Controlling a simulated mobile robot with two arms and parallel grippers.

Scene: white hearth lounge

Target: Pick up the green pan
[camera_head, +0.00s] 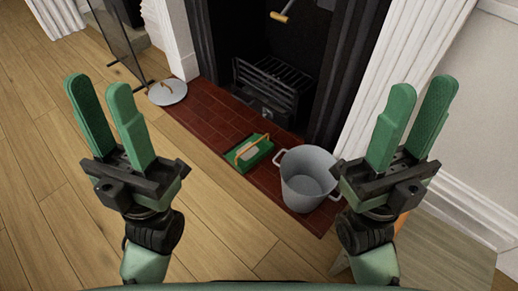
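The green pan (262,159) is a small box-like green piece with a pale patch on top. It lies on the edge of the red brick hearth, left of a grey bucket. An orange-brown handle (252,143) arches over it. My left gripper (97,84) is raised on the left, fingers apart and empty, well away from the pan. My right gripper (422,86) is raised on the right, fingers apart and empty, also away from the pan. Nothing covers the pan except its own handle.
The grey two-handled bucket (309,178) stands close to the pan's right. A black grate (270,90) sits in the fireplace behind. A grey round lid (167,91) lies at the hearth's left end. A wooden surface (450,255) is at lower right. Wooden floor (225,220) before the hearth is clear.

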